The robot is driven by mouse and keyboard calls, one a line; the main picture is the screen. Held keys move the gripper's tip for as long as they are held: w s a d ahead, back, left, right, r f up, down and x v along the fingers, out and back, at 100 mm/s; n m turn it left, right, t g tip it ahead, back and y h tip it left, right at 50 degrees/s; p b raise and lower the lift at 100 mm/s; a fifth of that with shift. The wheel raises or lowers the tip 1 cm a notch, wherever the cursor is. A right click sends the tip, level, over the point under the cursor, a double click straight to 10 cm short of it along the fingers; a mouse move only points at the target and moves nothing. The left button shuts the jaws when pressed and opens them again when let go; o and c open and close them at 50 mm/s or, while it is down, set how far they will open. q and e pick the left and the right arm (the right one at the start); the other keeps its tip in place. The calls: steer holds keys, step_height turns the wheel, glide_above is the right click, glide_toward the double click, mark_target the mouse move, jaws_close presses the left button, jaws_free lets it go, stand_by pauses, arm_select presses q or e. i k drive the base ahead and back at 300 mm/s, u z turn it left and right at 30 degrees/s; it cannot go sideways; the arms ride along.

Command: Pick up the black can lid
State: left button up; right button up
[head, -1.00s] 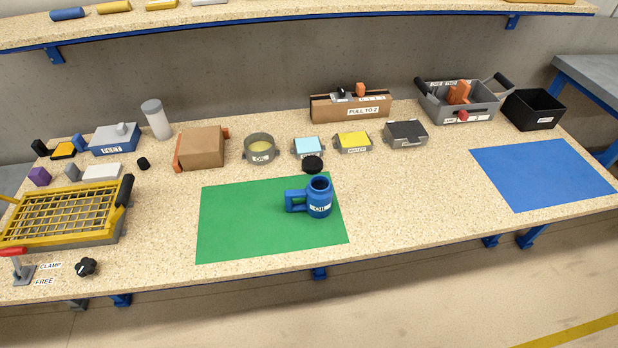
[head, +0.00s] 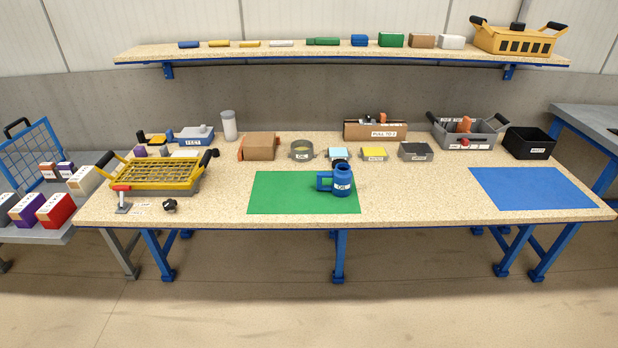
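A small black disc, which looks like the black can lid (head: 340,160), lies just behind the can. It is partly hidden by the can's top and is in front of the light blue tray (head: 338,152). Neither of my grippers is in view.
A yellow sieve (head: 160,174) is at the left. The blue mat (head: 530,190) at the right is bare.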

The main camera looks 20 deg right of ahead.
mark_target(335, 162)
steer(key=z, duration=0.65)
steer(key=i, duration=0.65)
steer(key=z, duration=0.45)
